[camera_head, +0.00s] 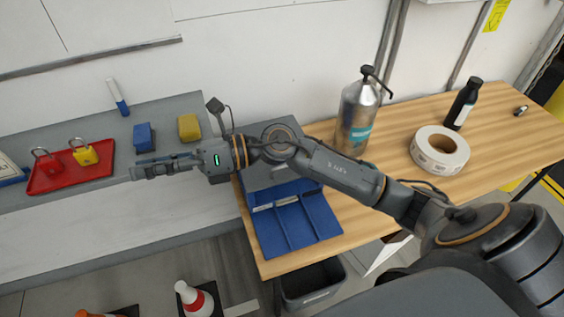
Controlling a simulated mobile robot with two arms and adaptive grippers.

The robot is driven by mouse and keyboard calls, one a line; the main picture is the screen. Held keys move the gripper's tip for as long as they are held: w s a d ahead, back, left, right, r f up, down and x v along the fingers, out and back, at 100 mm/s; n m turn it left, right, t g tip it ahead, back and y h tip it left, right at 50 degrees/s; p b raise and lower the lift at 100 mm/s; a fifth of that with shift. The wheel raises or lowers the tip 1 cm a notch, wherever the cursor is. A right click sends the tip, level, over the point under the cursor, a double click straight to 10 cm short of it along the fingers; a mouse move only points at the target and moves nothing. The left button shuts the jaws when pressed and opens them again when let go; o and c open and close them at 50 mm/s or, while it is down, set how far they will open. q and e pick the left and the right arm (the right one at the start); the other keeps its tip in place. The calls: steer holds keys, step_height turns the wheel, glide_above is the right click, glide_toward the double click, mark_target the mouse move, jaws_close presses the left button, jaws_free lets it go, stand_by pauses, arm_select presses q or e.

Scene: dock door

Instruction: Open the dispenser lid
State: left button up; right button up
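My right arm reaches across the view from the right. Its gripper (140,173) hangs over the grey shelf at the left, in front of the blue block and right of the red tray. I see its fingers nearly edge-on, with nothing visible held; the gap between them cannot be made out. A grey unit (262,179) with a blue compartmented front (290,228) stands at the table's left end, partly hidden behind my arm. I cannot tell for certain if it is the dispenser, or which part is its lid. My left gripper is out of view.
The grey shelf (60,222) bears a red tray (65,180) with padlocks, a marker (118,97), a blue block (144,136) and a yellow block (189,127). The wooden table (500,140) holds a metal bottle (356,118), tape roll (439,149) and black bottle (463,102). A bin (312,285) stands below.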

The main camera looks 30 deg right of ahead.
step_height(320, 180, down, 4)
steer(key=d+n+g+h, duration=0.2)
steer(key=n+g+h, duration=0.1)
steer(key=n, duration=0.1)
steer(key=n+h+p, duration=0.2)
steer(key=n+h, duration=0.2)
steer(key=h, duration=1.1)
glide_above(282, 176)
steer(key=s+x, duration=0.1)
steer(key=x, duration=0.4)
steer(key=s+x, duration=0.1)
steer(key=x, duration=0.5)
steer(key=s+x, duration=0.1)
steer(key=x, duration=0.5)
steer(key=shift+s+a+f, duration=0.2)
steer(key=shift+a+f, duration=0.05)
steer(key=shift+f, duration=0.3)
jaws_close()
